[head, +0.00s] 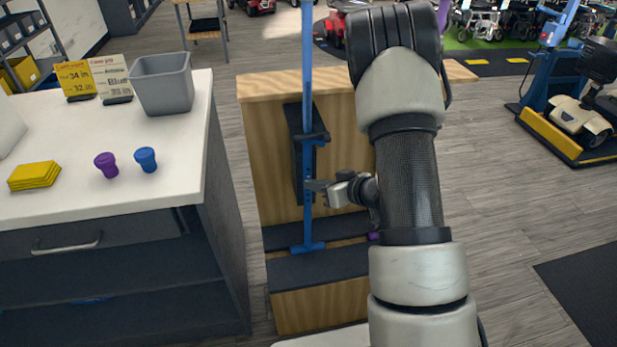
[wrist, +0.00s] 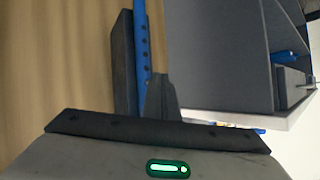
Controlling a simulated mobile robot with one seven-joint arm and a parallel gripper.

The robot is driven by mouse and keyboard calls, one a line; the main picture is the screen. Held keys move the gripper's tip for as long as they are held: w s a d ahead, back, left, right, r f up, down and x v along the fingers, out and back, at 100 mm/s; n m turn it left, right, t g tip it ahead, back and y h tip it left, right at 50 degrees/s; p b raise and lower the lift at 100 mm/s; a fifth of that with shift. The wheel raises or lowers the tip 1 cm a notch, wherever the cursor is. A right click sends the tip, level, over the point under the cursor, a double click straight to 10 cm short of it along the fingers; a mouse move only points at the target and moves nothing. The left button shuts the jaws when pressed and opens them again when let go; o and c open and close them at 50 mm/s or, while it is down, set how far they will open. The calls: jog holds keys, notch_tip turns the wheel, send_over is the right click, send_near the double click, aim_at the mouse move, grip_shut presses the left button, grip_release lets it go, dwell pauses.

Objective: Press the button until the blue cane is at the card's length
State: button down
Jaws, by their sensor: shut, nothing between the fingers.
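The blue cane (head: 307,100) stands upright in a black holder (head: 296,150) on the front of a wooden stand, its foot low on a dark step. A row of holes shows along its shaft in the wrist view (wrist: 144,50). My gripper (head: 312,186) is shut and empty, its fingertips at the lower part of the cane's shaft; I cannot tell whether they touch it. The button itself is hidden or too small to make out.
A white counter (head: 60,130) stands at left with a grey bin (head: 162,84), purple cup (head: 106,164), blue cup (head: 146,159) and yellow cards stack (head: 34,175). The wooden stand (head: 262,130) is close in front. Open floor (head: 500,200) lies at right.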

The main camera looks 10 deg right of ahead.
jog(key=shift+s, duration=0.1)
jog(key=s, duration=0.5)
jog(key=shift+f, duration=0.1)
dwell(0.3)
dwell(1.2)
